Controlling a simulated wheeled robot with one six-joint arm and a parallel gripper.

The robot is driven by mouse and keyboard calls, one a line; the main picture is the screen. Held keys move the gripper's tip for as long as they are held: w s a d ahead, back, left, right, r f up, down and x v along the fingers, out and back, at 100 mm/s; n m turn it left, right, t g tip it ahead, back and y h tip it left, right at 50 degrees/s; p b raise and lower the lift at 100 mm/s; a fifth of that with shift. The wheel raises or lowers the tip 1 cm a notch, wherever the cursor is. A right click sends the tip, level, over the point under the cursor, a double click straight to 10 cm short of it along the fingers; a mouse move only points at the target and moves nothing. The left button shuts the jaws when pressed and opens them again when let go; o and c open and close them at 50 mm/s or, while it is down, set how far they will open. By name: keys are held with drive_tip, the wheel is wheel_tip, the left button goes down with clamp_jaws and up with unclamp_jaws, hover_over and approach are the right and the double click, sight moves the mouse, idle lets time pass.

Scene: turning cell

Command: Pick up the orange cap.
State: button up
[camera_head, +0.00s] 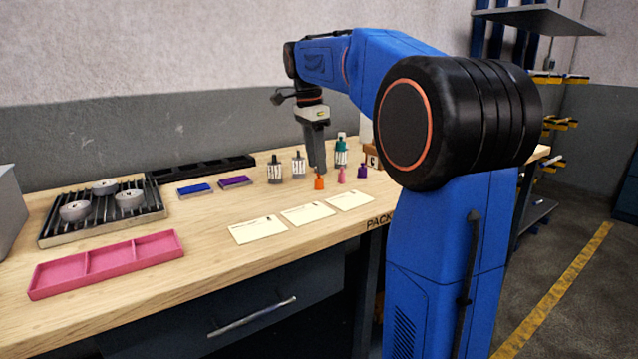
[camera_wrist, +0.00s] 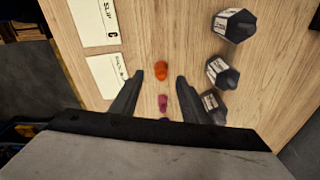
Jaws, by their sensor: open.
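The orange cap (camera_head: 319,183) stands on the wooden bench top, left of a pink cap (camera_head: 341,175) and a purple cap (camera_head: 362,171). In the wrist view the orange cap (camera_wrist: 161,70) lies between and just beyond the two fingertips, with the pink cap (camera_wrist: 163,102) nearer the palm. The purple cap is mostly hidden behind the gripper body there. My gripper (camera_head: 317,166) points down above and behind the orange cap in the head view. In the wrist view my gripper (camera_wrist: 160,77) is open, with nothing between its fingers touching them.
White slips (camera_head: 257,230) lie in front. A pink tray (camera_head: 107,263), a rack with round parts (camera_head: 103,212) and blue and purple blocks (camera_head: 195,190) are at left.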

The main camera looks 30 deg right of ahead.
sight(319, 181)
drive_tip(key=f, duration=0.2)
drive_tip(key=d+f, duration=0.1)
drive_tip(key=f, duration=0.1)
drive_tip(key=shift+f, duration=0.4)
clamp_jaws()
